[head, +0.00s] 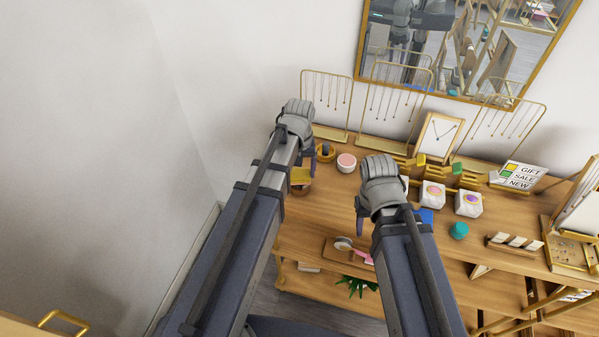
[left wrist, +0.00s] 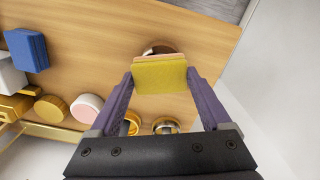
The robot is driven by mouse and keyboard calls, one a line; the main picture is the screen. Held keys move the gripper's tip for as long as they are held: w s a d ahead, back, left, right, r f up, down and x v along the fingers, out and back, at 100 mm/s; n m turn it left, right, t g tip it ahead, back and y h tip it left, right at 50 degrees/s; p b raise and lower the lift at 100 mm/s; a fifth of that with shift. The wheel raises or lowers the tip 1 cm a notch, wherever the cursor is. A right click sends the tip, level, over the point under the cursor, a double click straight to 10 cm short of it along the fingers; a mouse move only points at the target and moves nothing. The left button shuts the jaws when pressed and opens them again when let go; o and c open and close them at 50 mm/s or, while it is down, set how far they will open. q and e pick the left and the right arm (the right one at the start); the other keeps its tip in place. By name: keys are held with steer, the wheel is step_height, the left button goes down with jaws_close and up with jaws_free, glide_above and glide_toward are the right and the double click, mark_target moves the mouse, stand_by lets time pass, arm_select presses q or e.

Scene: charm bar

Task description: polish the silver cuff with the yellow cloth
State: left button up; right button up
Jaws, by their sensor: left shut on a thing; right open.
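My left gripper (head: 307,165) is shut on the yellow cloth (left wrist: 160,75), a thick folded pad held between the two fingertips. The cloth also shows in the head view (head: 300,175), over the left end of the wooden table. A ring-like piece, apparently the silver cuff (left wrist: 157,49), shows its curved rim just behind the cloth in the left wrist view. The cloth hides most of it, and I cannot tell whether they touch. My right gripper (head: 362,220) is open and empty over the table's front part, with its fingers partly hidden by its own body.
White boxes (head: 432,194), a blue block (head: 427,216) and a teal item (head: 459,230) lie to the right. Necklace stands (head: 325,100) line the back. The wall borders the left.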

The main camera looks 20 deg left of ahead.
arm_select(q)
steer(key=shift+w+a, duration=0.15)
steer(key=shift+w, duration=0.35)
steer(key=shift+w+a, duration=0.15)
steer(key=shift+w, duration=0.35)
steer(key=shift+s, duration=0.2)
steer(key=shift+s+d, duration=0.2)
steer(key=shift+s, duration=0.45)
steer(key=shift+s+d, duration=0.2)
steer(key=shift+s, duration=0.4)
steer(key=shift+w, duration=0.1)
steer(key=shift+w+a, duration=0.2)
steer(key=shift+w, duration=0.45)
